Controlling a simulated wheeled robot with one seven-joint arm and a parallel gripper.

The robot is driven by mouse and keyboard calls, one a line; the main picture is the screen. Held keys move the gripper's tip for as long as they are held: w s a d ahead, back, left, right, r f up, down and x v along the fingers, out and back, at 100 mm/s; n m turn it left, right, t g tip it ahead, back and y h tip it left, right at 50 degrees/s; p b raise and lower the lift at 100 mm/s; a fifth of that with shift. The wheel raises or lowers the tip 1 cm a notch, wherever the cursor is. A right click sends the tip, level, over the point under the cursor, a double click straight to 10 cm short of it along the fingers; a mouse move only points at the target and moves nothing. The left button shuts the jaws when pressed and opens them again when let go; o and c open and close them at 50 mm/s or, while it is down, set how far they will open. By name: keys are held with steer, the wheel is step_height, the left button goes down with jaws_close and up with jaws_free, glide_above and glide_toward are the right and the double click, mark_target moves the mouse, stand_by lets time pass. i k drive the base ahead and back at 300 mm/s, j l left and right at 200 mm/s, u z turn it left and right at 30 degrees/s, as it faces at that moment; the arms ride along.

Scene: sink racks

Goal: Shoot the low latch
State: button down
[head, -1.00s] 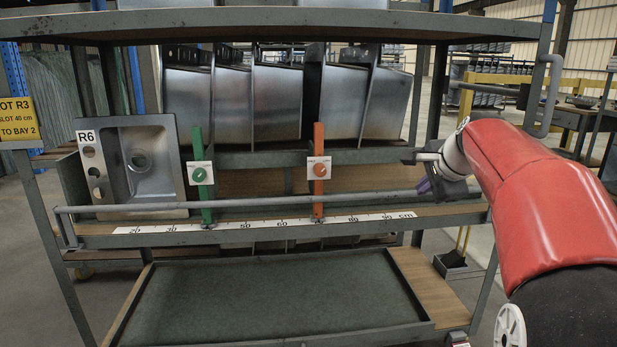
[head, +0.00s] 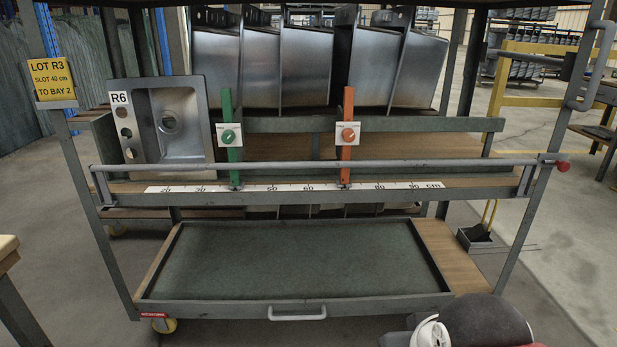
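A long grey bar (head: 330,167) runs level across the front of the rack's middle shelf. At its right end, by the right post, is a small latch fitting (head: 546,160) with a red knob (head: 562,166). Whether its bolt is in or out is too small to tell. My gripper is not in view. Only a dark and red part of my arm shows at the bottom right edge, well below the latch.
A sink marked R6 (head: 166,125) leans behind the bar at left, near green (head: 227,160) and orange (head: 346,150) uprights with knobs. A green-lined tray (head: 300,300) is below.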

mark_target(563, 167)
steer(key=z, duration=1.35)
steer(key=u, duration=1.65)
steer(key=z, duration=1.6)
